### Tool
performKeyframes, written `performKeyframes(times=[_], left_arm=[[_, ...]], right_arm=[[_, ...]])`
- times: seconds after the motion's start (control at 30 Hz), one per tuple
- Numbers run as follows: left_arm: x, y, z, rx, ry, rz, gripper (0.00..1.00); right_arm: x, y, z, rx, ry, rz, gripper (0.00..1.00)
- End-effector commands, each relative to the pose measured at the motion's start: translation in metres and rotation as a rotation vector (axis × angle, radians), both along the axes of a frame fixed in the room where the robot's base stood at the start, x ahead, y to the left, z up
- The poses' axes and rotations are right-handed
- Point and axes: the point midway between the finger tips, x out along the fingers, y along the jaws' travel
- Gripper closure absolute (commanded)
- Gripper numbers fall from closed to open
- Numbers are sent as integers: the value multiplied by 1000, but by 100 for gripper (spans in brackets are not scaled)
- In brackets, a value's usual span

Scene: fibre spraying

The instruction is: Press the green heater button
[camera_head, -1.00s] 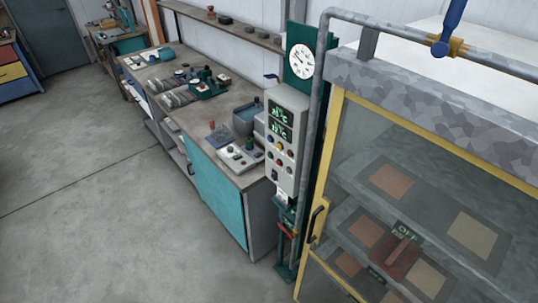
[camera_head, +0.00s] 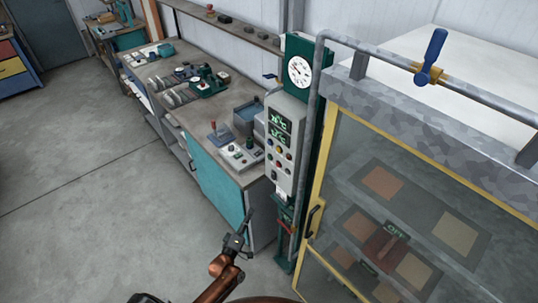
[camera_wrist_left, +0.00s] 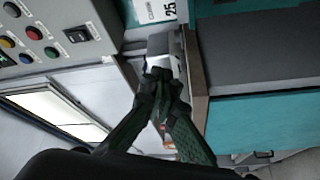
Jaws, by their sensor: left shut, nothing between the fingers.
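A grey control box (camera_head: 297,108) on the green post carries two green digital displays and rows of coloured buttons. In the head view the buttons are too small to tell the green one apart surely. My left gripper (camera_head: 248,213) is shut and empty, below and left of the box. In the left wrist view its fingertips (camera_wrist_left: 160,77) are together, to the right of the buttons and apart from them. My right gripper is not in view.
A yellow-framed glass cabinet (camera_head: 345,190) stands right of the box. A workbench with a teal side (camera_head: 215,180) stands left of it. A pipe with a blue-handled valve (camera_head: 432,58) runs above the cabinet. The floor at the left is clear.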

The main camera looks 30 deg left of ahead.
Motion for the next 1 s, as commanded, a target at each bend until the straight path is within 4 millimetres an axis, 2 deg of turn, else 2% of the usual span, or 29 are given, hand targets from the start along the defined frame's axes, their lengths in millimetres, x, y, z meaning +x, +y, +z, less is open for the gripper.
performKeyframes(times=[0.03, 0.1, 0.2, 0.3, 0.4, 0.5, 0.6, 1.0], left_arm=[[7, 2, 40, -56, -72, 2, 100], [12, 4, 85, -139, -168, 3, 100], [16, 8, 143, -248, -291, -5, 100], [14, 12, 188, -343, -390, -16, 100], [12, 14, 219, -411, -458, -28, 100], [10, 16, 236, -450, -499, -36, 100], [9, 17, 242, -465, -514, -40, 100], [12, 15, 241, -465, -514, -39, 100]], right_arm=[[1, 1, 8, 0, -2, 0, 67], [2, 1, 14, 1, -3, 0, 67], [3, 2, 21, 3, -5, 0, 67], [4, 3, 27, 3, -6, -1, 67], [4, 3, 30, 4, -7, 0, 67], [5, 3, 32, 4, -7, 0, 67], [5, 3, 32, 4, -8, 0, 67], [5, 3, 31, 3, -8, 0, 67]])
